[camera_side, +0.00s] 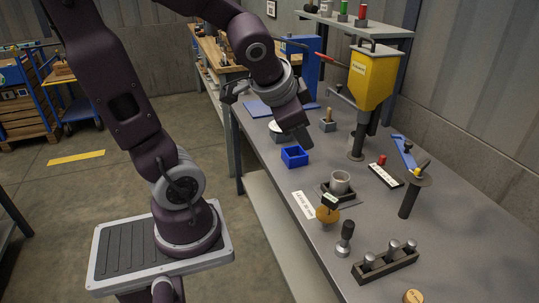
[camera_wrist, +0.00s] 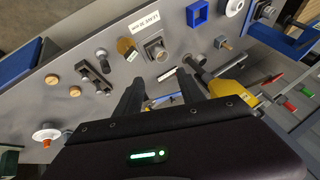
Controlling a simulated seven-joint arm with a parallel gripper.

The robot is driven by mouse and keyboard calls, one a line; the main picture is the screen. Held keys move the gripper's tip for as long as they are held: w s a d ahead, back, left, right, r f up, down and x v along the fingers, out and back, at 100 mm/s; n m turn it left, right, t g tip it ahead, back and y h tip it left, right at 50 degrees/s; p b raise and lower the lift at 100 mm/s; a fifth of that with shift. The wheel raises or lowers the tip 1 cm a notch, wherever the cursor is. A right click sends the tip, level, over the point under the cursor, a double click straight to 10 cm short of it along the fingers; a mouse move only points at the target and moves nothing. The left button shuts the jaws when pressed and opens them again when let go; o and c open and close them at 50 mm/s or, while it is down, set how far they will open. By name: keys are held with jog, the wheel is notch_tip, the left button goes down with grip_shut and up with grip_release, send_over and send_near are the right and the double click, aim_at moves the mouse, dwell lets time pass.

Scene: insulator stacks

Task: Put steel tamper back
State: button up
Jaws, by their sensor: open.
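A steel tamper-like piece with a dark knob (camera_side: 345,236) stands upright on the grey bench, beside the dark rack (camera_side: 392,263). The rack holds several steel-topped pieces. I cannot tell for certain which piece the task means. In the wrist view the loose piece (camera_wrist: 102,53) appears small next to the rack (camera_wrist: 93,76). My gripper (camera_side: 303,137) is above the far part of the bench, near the blue box and well away from the rack. In the wrist view my gripper (camera_wrist: 160,82) has its two fingers apart with nothing held between them.
A yellow hopper (camera_side: 370,75) rises behind. A white label (camera_side: 303,205) lies near the front edge.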

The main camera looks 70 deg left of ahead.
jog(key=s+d+r+n+h, duration=0.1)
jog(key=s+d+r+h, duration=0.2)
jog(key=s+d, duration=0.7)
jog(key=shift+s+d+n+g+h, duration=0.25)
jog(key=shift+s+n+g+h, duration=0.05)
jog(key=shift+s+n+h, duration=0.1)
